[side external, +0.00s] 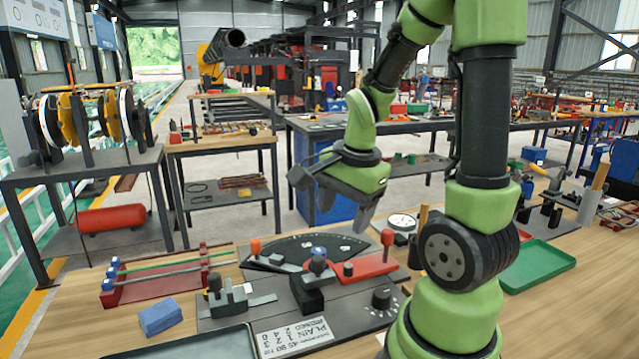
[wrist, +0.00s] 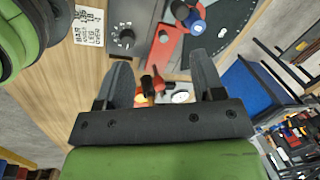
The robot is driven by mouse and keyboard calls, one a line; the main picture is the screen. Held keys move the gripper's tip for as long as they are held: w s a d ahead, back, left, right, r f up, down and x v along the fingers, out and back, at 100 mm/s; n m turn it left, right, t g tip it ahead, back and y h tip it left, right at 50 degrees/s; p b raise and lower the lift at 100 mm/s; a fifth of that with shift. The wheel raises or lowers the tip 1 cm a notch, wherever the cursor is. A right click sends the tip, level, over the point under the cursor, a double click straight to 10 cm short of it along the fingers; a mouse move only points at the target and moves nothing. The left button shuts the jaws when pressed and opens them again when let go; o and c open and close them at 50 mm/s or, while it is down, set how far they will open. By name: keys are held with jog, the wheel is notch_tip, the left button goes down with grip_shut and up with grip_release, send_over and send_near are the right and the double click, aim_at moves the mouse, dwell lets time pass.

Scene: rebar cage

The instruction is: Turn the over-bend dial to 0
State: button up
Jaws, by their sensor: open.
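The over-bend dial (side external: 381,299) is a small black knob on the right part of the dark bender plate (side external: 345,321), with pale marks around it. It also shows in the wrist view (wrist: 125,38), left of the red lever; its setting is too small to read. My gripper (side external: 335,202) is open and empty, above and behind the bender plate, apart from the dial. In the wrist view my gripper's two fingers (wrist: 160,66) are spread wide, with the dial beyond the left fingertip.
A red lever (side external: 368,266) with an upright handle and a black angle fan (side external: 305,247) stand behind the dial. A white printed card (side external: 293,337) lies in front. A round gauge (side external: 402,222) and a green tray (side external: 540,266) are to the right; a blue block (side external: 160,317) is left.

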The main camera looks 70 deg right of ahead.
jog(key=a+r+n+t+y, duration=0.1)
jog(key=a+r+n+t, duration=0.2)
jog(key=a+r+n, duration=0.5)
jog(key=shift+a+n+t, duration=0.3)
jog(key=shift+a+n, duration=0.85)
jog(key=shift+n, duration=0.75)
jog(key=shift+s, duration=0.15)
jog(key=s+a+n, duration=0.1)
jog(key=a+r+n+t+y, duration=0.1)
jog(key=n, duration=0.1)
jog(key=s+a+r+n+y, duration=0.1)
jog(key=a+n, duration=0.1)
jog(key=shift+s+r, duration=0.2)
jog(key=shift+s, duration=0.1)
